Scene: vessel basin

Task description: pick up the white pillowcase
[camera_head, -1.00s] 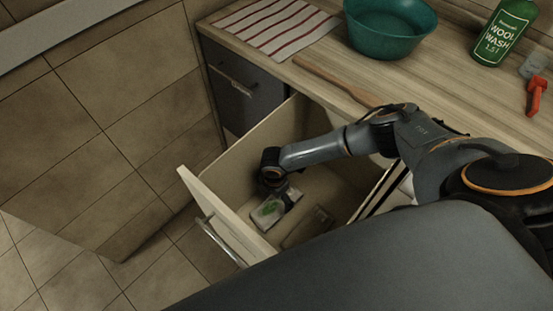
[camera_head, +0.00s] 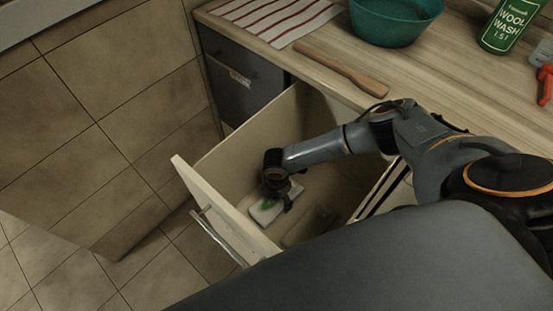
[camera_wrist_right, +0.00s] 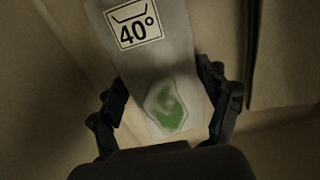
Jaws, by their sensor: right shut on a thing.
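The white pillowcase (camera_head: 265,213) is a small folded flat piece with a green patch, inside the open drawer (camera_head: 205,186). In the right wrist view the pillowcase (camera_wrist_right: 165,62) shows a black-framed "40°" wash mark and the green patch. My right gripper (camera_head: 285,198) points down into the drawer and covers part of the pillowcase. In the wrist view the fingers of the right gripper (camera_wrist_right: 163,88) stand on both sides of the pillowcase, shut on it. Whether it is clear of the drawer floor cannot be told. My left gripper is not in view.
On the worktop above stand a teal basin (camera_head: 396,22), a green wool wash bottle (camera_head: 510,26), a wooden stick (camera_head: 340,68) and a striped cloth (camera_head: 275,17). A dark flat item (camera_head: 308,226) lies on the drawer floor. The drawer walls are close around my right gripper.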

